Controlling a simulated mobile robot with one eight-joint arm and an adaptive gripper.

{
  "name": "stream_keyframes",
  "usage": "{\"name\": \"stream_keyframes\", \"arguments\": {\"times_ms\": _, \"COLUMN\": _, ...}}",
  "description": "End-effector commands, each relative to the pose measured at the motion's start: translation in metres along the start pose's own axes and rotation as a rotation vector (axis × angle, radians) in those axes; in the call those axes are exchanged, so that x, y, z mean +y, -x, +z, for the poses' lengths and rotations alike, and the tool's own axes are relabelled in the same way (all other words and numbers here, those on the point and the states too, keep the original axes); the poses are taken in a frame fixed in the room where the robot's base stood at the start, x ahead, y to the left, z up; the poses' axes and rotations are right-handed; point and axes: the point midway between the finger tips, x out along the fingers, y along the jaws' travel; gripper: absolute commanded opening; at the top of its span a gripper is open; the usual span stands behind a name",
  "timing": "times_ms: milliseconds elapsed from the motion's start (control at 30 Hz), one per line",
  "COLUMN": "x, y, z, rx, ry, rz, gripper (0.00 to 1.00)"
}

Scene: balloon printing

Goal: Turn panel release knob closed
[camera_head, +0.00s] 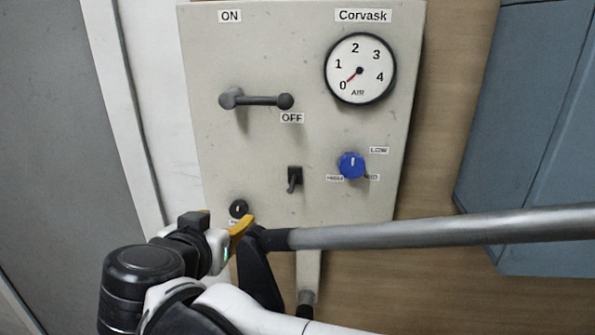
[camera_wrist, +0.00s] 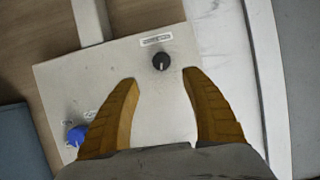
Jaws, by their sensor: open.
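The panel release knob appears to be the small round black knob (camera_head: 238,208) at the lower left of the grey panel (camera_head: 225,160). A white pointer mark on it looks roughly vertical. Its label below is mostly hidden by my gripper (camera_head: 243,226) in the head view. In the wrist view the knob (camera_wrist: 161,62) lies just beyond and between the yellow fingertips of my open gripper (camera_wrist: 159,80), with a white label beside it, too small to read. The fingers are apart and I see no contact with the knob.
A blue knob (camera_head: 351,165), a black toggle switch (camera_head: 294,179), a lever (camera_head: 257,100) near the OFF label and an air gauge (camera_head: 360,69) reading about 0 are on the panel. A grey pipe (camera_head: 440,230) crosses in front at the lower right.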

Motion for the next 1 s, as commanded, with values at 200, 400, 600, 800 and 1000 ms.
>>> {"name": "stream_keyframes", "arguments": {"times_ms": 200, "x": -0.001, "y": -0.024, "z": 0.001, "rx": -0.003, "ry": -0.029, "rz": -0.007, "gripper": 0.55}}
{"name": "stream_keyframes", "arguments": {"times_ms": 400, "x": -0.001, "y": -0.065, "z": 0.0, "rx": -0.002, "ry": -0.027, "rz": -0.005, "gripper": 0.55}}
{"name": "stream_keyframes", "arguments": {"times_ms": 600, "x": -0.002, "y": -0.096, "z": 0.001, "rx": -0.002, "ry": -0.026, "rz": -0.006, "gripper": 0.55}}
{"name": "stream_keyframes", "arguments": {"times_ms": 800, "x": -0.002, "y": -0.107, "z": 0.001, "rx": -0.002, "ry": -0.023, "rz": -0.007, "gripper": 0.55}}
{"name": "stream_keyframes", "arguments": {"times_ms": 1000, "x": -0.002, "y": -0.108, "z": 0.001, "rx": -0.002, "ry": -0.023, "rz": -0.007, "gripper": 0.55}}
